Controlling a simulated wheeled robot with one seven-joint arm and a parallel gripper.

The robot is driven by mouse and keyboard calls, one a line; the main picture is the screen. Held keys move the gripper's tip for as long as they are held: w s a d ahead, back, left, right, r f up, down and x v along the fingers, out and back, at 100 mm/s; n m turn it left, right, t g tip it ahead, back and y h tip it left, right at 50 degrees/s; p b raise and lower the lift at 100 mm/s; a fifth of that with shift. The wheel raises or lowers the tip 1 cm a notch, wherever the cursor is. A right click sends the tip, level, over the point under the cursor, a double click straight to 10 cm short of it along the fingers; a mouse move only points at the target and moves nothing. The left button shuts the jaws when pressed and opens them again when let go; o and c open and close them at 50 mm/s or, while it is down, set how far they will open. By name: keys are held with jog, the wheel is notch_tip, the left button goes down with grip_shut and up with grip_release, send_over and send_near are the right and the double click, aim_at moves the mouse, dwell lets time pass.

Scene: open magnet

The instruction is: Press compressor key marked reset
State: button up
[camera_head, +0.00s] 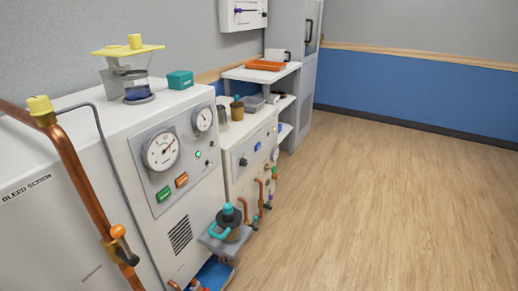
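A white cabinet (125,130) stands at the left and appears to be the compressor. Its grey front panel (151,179) carries a green key (163,195) and, to its right and slightly higher, an orange key (181,180). Both keys bear lettering too small to read, so I cannot tell which is marked reset. A large round gauge (161,151) sits above the keys, with a smaller gauge (203,119) to the right. A small green light (198,155) also shows on the panel. My gripper is not in view.
A copper pipe (76,172) with a yellow cap (40,105) crosses the left foreground. A second white cabinet (243,157) stands behind. The wooden floor (380,190) at right is clear.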

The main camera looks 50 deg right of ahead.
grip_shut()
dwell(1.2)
